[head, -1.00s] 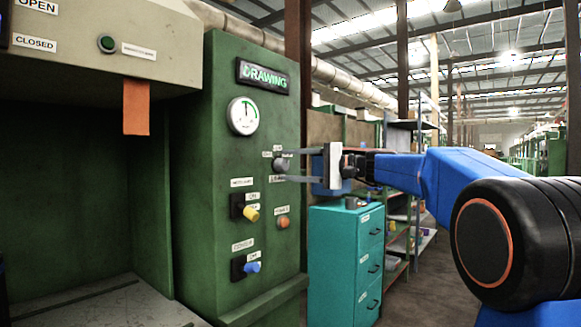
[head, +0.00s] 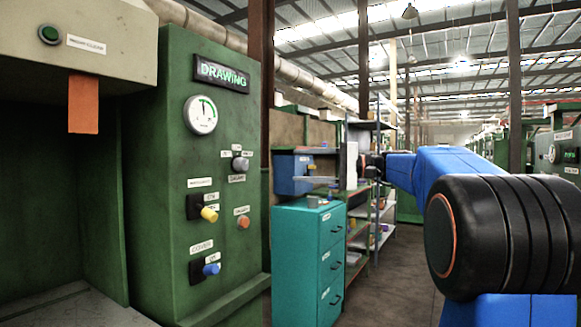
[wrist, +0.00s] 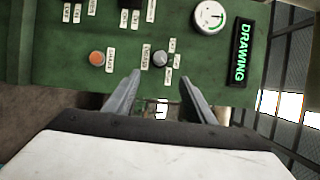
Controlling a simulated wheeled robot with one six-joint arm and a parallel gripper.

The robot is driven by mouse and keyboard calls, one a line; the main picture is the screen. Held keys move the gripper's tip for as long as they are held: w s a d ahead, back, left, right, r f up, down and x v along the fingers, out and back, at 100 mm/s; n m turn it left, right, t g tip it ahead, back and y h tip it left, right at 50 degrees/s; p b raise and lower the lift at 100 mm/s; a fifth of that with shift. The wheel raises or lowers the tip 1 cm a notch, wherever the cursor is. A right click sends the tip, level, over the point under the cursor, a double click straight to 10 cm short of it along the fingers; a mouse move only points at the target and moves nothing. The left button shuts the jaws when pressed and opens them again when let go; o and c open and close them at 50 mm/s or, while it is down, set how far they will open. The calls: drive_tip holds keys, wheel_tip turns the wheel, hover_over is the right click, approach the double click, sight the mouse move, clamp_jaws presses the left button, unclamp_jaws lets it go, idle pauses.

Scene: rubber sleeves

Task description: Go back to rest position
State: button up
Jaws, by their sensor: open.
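My gripper (head: 312,165) is open and empty, in front of the blue box and shelf and to the right of the green machine's panel in the head view. In the wrist view my gripper (wrist: 156,90) shows two spread grey fingers, with the panel beyond them. The grey selector knob (head: 240,164) on the panel is apart from the fingers; it also shows in the wrist view (wrist: 160,57) between and beyond the fingertips.
The green machine (head: 160,130) carries a gauge (head: 201,114), yellow knob (head: 209,214), blue knob (head: 211,269) and orange button (head: 243,222). A teal cabinet (head: 295,265) stands beside it, with shelves (head: 360,235) behind. Floor (head: 400,270) is open to the right.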

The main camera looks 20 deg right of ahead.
drive_tip(key=shift+s+d, duration=0.35)
drive_tip(key=shift+d, duration=0.2)
drive_tip(key=s+a+f+g+h, duration=0.1)
drive_tip(key=s+a+f+h, duration=0.1)
drive_tip(key=s+a+f, duration=0.45)
drive_tip(key=s+a+f+g+h, duration=0.2)
drive_tip(key=s+a+f+h, duration=0.15)
drive_tip(key=f, duration=0.55)
drive_tip(key=s+a+f+g+h, duration=0.1)
drive_tip(key=s+a+f+h, duration=0.1)
drive_tip(key=s+a+f, duration=0.45)
drive_tip(key=s+d+f+n+h, duration=0.3)
drive_tip(key=s+f, duration=0.6)
drive_tip(key=f, duration=0.3)
drive_tip(key=s+d+f+n+h, duration=0.3)
drive_tip(key=s+d+f+h, duration=0.1)
drive_tip(key=s+f, duration=0.5)
wheel_tip(320, 180, down, 3)
drive_tip(key=shift+d+r+g+h, duration=0.15)
drive_tip(key=shift+d+g+h, duration=0.2)
drive_tip(key=shift+g, duration=0.05)
